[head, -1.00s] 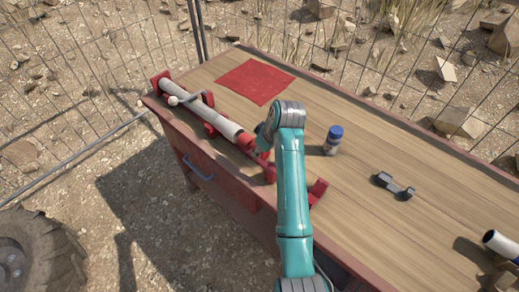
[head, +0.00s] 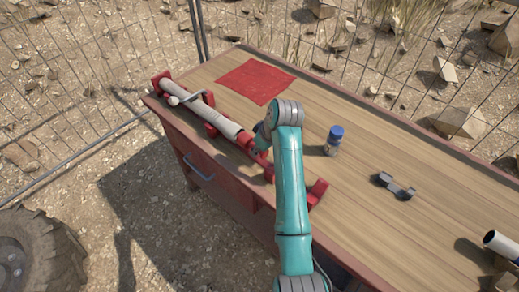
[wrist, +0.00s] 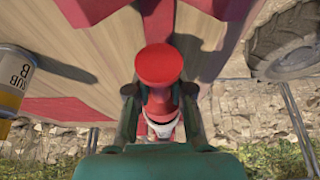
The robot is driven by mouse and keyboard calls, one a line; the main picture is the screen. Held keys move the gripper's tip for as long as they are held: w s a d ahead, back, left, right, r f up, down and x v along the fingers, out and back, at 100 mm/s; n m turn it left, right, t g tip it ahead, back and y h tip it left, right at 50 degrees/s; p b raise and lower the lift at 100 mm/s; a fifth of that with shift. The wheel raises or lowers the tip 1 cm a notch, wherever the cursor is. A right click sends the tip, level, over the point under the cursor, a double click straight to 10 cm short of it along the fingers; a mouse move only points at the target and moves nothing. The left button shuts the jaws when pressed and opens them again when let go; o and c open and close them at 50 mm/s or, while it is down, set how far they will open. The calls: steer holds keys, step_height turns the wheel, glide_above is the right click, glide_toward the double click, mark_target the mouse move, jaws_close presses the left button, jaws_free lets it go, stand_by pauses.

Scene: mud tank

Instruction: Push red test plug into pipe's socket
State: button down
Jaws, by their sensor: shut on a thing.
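The pale pipe (head: 217,119) lies in red holders along the left edge of the bench. Its near end is beside my gripper (head: 259,144), which partly hides it, so the socket's mouth is not clear in the head view. In the wrist view, the red test plug (wrist: 159,66) has a round, flat head and stands between the two fingers of my gripper (wrist: 159,104). The fingers are shut on it. Beyond the plug a red and whitish part shows; I cannot tell how far the plug is in the socket.
A blue-capped bottle (head: 334,139) stands to the right of my arm; a labelled bottle (wrist: 12,80) shows in the wrist view. A red cloth (head: 254,81), a dark grey bracket (head: 394,186) and a blue-ended tube (head: 500,245) are on the bench (head: 350,105). Its middle is mostly free.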

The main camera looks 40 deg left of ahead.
mark_target(249, 138)
steer(key=shift+w+a, duration=0.2)
steer(key=shift+a, duration=2.15)
steer(key=c, duration=0.9)
jaws_free()
steer(key=shift+c, duration=0.2)
steer(key=v, duration=1.2)
